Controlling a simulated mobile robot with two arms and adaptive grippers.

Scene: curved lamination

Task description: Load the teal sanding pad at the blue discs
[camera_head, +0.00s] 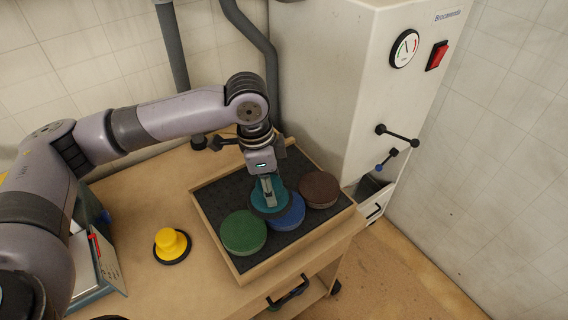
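The teal sanding pad (284,191) is round with a dark underside. It is in the tray, at the left edge of the blue discs (291,214), and covers part of them from this view. My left gripper (269,201) points down at the middle of the teal pad, and its fingers appear closed on the pad's grip, which they mostly hide. I cannot tell whether the pad touches the blue discs or hovers just above them. My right gripper is not in view.
The shallow wooden tray (213,228) with a dark liner also holds green discs (243,232) in front and brown discs (319,188) at the right. A yellow sanding pad (171,244) stands on the bench (150,200) to the left. A white machine (345,90) stands behind right.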

